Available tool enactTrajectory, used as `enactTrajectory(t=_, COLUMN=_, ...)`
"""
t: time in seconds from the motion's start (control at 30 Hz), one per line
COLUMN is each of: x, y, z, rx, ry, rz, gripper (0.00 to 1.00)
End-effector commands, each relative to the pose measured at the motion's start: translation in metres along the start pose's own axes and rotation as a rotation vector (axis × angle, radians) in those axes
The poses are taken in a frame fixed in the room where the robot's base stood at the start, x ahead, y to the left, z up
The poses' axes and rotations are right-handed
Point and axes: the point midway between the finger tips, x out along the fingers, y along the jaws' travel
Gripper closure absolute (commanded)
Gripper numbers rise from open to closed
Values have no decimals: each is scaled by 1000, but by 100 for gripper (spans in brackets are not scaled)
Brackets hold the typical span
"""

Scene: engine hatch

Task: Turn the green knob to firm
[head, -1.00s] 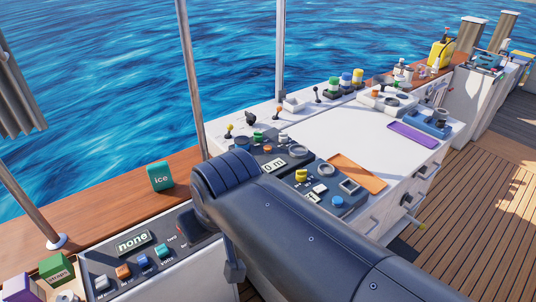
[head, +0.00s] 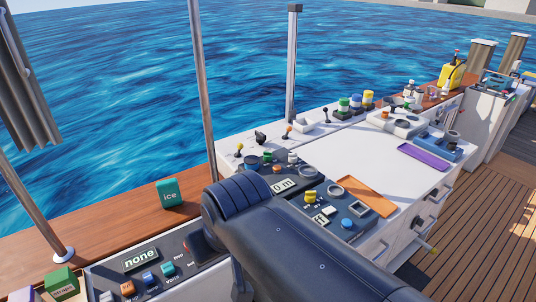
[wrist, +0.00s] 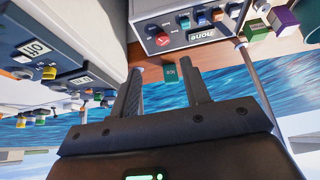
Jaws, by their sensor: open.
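A small blue-green knob (head: 167,268) sits in a row with blue, orange and white knobs on the dark panel with the "none" display (head: 140,259). Another green knob (head: 267,157) is on the farther panel with the "0 m" display (head: 284,186). No "firm" label is legible, so I cannot tell which knob carries it. In the wrist view the near panel appears upside down, with the blue-green knob (wrist: 184,22) beside a red button (wrist: 162,39). My gripper (wrist: 160,82) is open and empty, apart from both panels. My arm hides it in the head view.
A teal "ice" box (head: 169,193) stands on the wooden ledge, and a "straps" box (head: 61,282) is at lower left. Metal posts (head: 203,90) rise by the ledge. An orange tray (head: 363,197) and a purple tray (head: 423,158) lie on the white counter.

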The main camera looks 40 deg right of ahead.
Motion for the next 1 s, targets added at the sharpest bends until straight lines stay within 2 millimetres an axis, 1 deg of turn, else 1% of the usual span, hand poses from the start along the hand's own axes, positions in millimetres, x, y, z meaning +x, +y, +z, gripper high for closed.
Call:
enactTrajectory(t=0.03, x=0, y=1, z=-4, rx=1, ry=-1, rz=1, gripper=53)
enactTrajectory(t=0.1, x=0, y=4, z=-13, rx=1, ry=-7, rz=4, gripper=47)
enactTrajectory(t=0.17, x=-1, y=7, z=-27, rx=2, ry=-13, rz=7, gripper=47)
enactTrajectory(t=0.27, x=0, y=18, z=-58, rx=1, ry=-25, rz=15, gripper=47)
enactTrajectory(t=0.4, x=7, y=39, z=-105, rx=-1, ry=-43, rz=22, gripper=47)
enactTrajectory(t=0.47, x=12, y=49, z=-124, rx=-2, ry=-50, rz=25, gripper=47)
enactTrajectory(t=0.5, x=15, y=57, z=-137, rx=-4, ry=-55, rz=25, gripper=47)
enactTrajectory(t=0.6, x=27, y=78, z=-167, rx=-6, ry=-66, rz=27, gripper=47)
enactTrajectory(t=0.77, x=51, y=119, z=-210, rx=-6, ry=-80, rz=27, gripper=47)
enactTrajectory(t=0.8, x=58, y=131, z=-220, rx=-7, ry=-83, rz=27, gripper=47)
enactTrajectory(t=0.87, x=69, y=149, z=-234, rx=-6, ry=-88, rz=25, gripper=47)
enactTrajectory(t=0.9, x=76, y=162, z=-242, rx=-7, ry=-90, rz=24, gripper=47)
enactTrajectory(t=0.97, x=89, y=182, z=-254, rx=-7, ry=-94, rz=23, gripper=47)
enactTrajectory(t=1.0, x=97, y=195, z=-260, rx=-6, ry=-97, rz=22, gripper=47)
